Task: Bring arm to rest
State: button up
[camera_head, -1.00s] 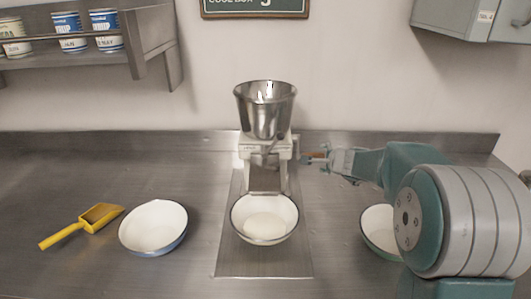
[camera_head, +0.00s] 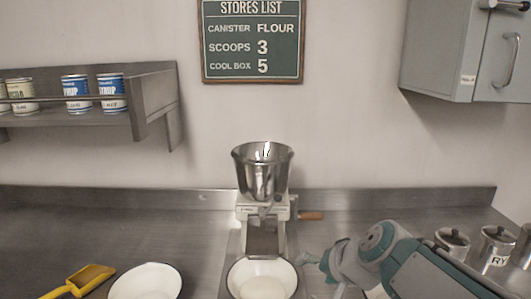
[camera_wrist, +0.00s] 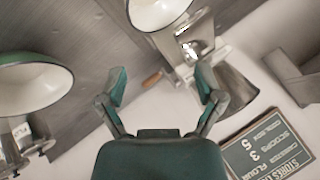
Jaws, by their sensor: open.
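My gripper (camera_head: 312,262) is at the right of the white bowl in the head view, above the counter, with my arm reaching in from the lower right. In the wrist view my gripper (camera_wrist: 160,85) has its two fingers spread apart with nothing between them. The mill with its steel hopper (camera_head: 263,172) stands at the middle of the counter. Its wooden handle (camera_head: 311,215) sticks out to the right. The bowl (camera_head: 240,276) under the mill holds something pale.
A yellow scoop (camera_head: 80,280) and another bowl (camera_head: 146,283) lie to the left. Lidded canisters (camera_head: 497,246) stand at the right, below a grey wall cabinet (camera_head: 456,55). A shelf (camera_head: 90,115) with cans is at the left. A stores list sign (camera_head: 252,42) hangs above.

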jog(key=s+d+f+n+g+h, duration=0.1)
jog(key=s+d+f+n+h, duration=0.1)
jog(key=s, duration=0.5)
jog(key=s+d+f+n+g+h, duration=0.1)
jog(key=s+d, duration=0.3)
jog(key=s, duration=0.4)
jog(key=shift+s+f+n+h, duration=0.3)
jog(key=shift+f+n+h, duration=0.3)
jog(key=shift+h, duration=0.2)
